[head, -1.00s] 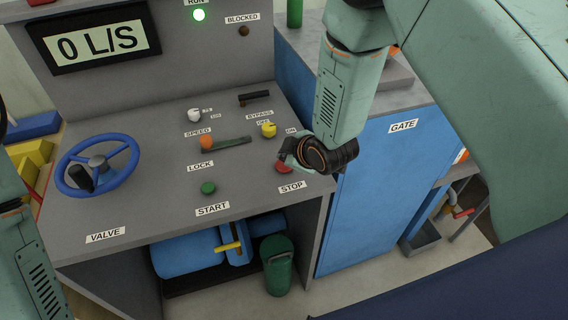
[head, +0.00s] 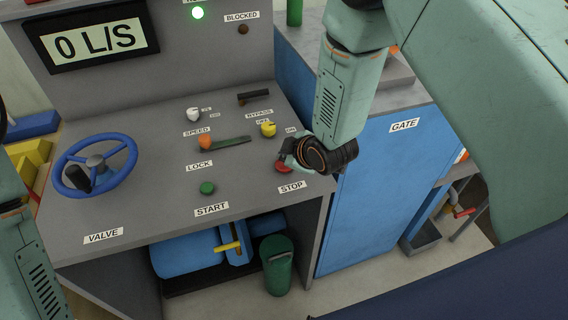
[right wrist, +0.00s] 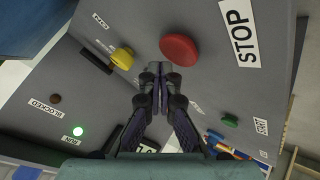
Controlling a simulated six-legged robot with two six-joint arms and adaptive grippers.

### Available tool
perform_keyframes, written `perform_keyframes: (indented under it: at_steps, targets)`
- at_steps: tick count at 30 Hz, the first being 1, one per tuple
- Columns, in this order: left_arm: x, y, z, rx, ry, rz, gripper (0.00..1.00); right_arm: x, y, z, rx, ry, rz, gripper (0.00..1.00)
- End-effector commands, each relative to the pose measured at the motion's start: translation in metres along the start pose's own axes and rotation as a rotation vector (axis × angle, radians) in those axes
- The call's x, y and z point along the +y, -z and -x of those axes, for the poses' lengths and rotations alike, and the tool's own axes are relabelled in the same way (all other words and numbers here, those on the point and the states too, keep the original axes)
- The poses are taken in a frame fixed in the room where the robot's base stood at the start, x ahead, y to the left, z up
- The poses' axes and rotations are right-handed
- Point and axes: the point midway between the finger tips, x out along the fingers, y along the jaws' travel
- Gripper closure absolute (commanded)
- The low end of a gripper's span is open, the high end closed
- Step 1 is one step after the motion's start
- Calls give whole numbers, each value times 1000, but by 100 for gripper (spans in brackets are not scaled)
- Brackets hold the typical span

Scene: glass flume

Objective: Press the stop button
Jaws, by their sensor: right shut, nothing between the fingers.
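The red stop button (head: 283,168) is on the sloped grey panel, just above the STOP label (head: 291,187). In the head view my right gripper (head: 286,158) hovers over it and hides part of it. In the right wrist view the red button (right wrist: 179,50) shows whole, just beyond the fingertips. My right gripper (right wrist: 158,68) is shut and empty there, its tips a little to the left of and below the button in the picture. A gap or contact cannot be told for sure. Of my left arm only links show at the left edge; its gripper is not visible.
A blue valve wheel (head: 130,160) is at left. The green run lamp (head: 197,13) is lit, and the display (head: 97,45) reads 0 L/S.

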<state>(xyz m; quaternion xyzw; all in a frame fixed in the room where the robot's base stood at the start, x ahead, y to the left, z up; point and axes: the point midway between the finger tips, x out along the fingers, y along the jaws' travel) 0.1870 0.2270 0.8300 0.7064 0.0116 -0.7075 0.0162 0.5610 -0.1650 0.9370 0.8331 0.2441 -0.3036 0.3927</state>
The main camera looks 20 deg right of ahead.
Motion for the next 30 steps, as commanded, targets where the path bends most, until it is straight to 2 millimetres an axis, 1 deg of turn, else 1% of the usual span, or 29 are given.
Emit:
perform_keyframes:
  at_steps: [3, 30]
  targets:
    - [0, 0, -5, 0, 0, 0, 48, -3, -3, -5, 0, 0, 0, 100]
    - [0, 0, -9, 0, 0, 0, 48, -5, -6, -8, 0, 0, 0, 100]
